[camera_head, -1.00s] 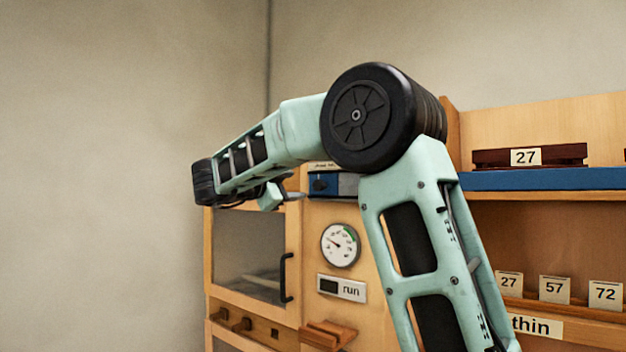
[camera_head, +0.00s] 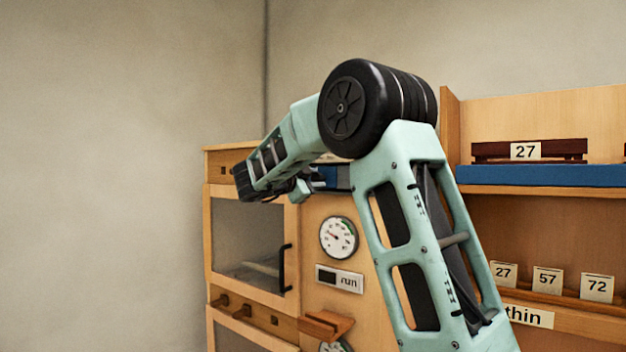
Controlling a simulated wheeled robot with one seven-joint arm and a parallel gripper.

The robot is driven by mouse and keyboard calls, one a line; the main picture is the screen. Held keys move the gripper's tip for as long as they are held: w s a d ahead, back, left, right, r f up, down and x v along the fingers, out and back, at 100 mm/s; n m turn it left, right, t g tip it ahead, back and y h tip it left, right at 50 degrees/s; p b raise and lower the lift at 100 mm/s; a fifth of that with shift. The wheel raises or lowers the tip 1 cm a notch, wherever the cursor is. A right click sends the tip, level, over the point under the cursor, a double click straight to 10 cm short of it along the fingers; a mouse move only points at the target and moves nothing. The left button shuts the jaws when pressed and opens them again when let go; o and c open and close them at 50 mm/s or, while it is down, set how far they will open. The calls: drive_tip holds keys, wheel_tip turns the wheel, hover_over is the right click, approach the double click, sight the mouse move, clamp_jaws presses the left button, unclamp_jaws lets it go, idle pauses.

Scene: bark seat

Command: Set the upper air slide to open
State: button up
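Below the upper glass door of the wooden cabinet (camera_head: 208,235) runs a wooden strip with small dark knobs (camera_head: 241,311). Another wooden strip (camera_head: 230,162) runs above that door, and my forearm covers much of it. I cannot tell from this view which strip is the upper air slide, or its setting. My gripper (camera_head: 312,187) is small in the picture, under my forearm and in front of the cabinet's upper part, by a dark blue box (camera_head: 338,176). Its fingers are too small and covered to tell open from shut. I see no contact with a slide.
The upper door has a black handle (camera_head: 286,268). A round gauge (camera_head: 338,238), a "run" plate (camera_head: 340,278) and a protruding wooden piece (camera_head: 326,324) are on the front panel. Shelves with number cards (camera_head: 547,281) and a blue board (camera_head: 540,175) stand at right. The left is bare wall.

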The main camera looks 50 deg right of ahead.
clamp_jaws()
drive_tip(key=s+b, duration=0.1)
drive_tip(key=s, duration=0.1)
drive_tip(key=s+b, duration=0.2)
drive_tip(key=s, duration=0.1)
drive_tip(key=s+b, duration=0.1)
drive_tip(key=s, duration=0.2)
drive_tip(key=shift+s+d, duration=0.15)
drive_tip(key=shift+d, duration=0.2)
drive_tip(key=shift+f, duration=0.1)
drive_tip(key=o, duration=0.5)
unclamp_jaws()
drive_tip(key=shift+s, duration=0.15)
drive_tip(key=shift+o, duration=0.2)
drive_tip(key=shift+a, duration=0.1)
drive_tip(key=s+a+b, duration=0.1)
drive_tip(key=a+b, duration=0.5)
drive_tip(key=a, duration=1.1)
